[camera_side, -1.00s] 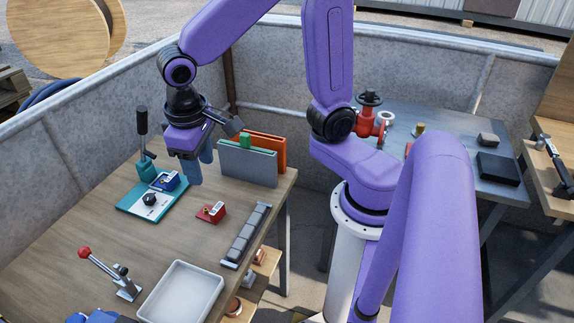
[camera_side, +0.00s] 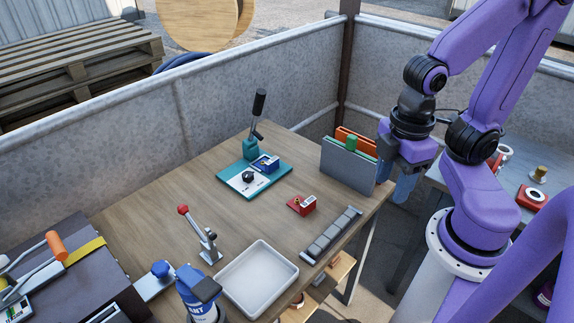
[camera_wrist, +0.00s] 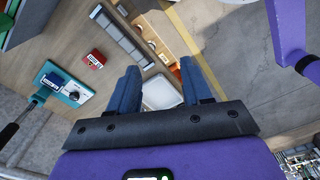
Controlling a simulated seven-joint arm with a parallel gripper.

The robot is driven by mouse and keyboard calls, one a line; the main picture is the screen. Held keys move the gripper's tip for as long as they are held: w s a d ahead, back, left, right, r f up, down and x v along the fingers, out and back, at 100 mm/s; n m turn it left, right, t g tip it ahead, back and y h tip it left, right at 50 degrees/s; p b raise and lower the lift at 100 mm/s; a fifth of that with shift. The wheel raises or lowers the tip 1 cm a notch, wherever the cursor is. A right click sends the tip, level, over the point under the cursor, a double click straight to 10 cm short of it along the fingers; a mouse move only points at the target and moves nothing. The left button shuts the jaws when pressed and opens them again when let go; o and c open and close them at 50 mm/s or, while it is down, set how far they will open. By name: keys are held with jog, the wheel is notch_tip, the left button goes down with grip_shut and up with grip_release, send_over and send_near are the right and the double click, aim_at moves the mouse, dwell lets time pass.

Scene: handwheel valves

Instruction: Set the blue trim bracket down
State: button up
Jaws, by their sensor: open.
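The blue trim bracket (camera_side: 265,163) is a small blue block with a pale label. It sits on the teal fixture base (camera_side: 250,187), beside a black knob and in front of an upright black-handled lever. In the wrist view the bracket (camera_wrist: 51,80) and the teal base (camera_wrist: 66,90) show at the left. My gripper (camera_side: 403,186) is at the right end of the wooden table, well away from the bracket. Its blue fingers (camera_wrist: 158,72) are apart, with nothing held between them.
A red block (camera_side: 302,205) and a dark segmented strip (camera_side: 331,235) lie on the table. Grey and orange upright plates (camera_side: 347,166) stand close left of my gripper. A white tray (camera_side: 260,278) and red-knobbed lever clamp (camera_side: 201,236) are nearer the front. Bare wood lies between.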

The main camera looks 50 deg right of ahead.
jog(key=shift+w, duration=0.1)
jog(key=w+a+m+h, duration=0.1)
jog(key=w+a+m, duration=0.2)
jog(key=w+m, duration=0.65)
jog(key=w+a+m+h, duration=0.1)
jog(key=w+a+m, duration=0.35)
jog(key=w, duration=0.75)
jog(key=m+h, duration=0.3)
jog(key=m, duration=1.4)
send_over(269, 162)
jog(key=a, duration=0.2)
notch_tip(269, 162, down, 16)
jog(key=shift+f, duration=0.25)
jog(key=shift+x, duration=3)
grip_shut()
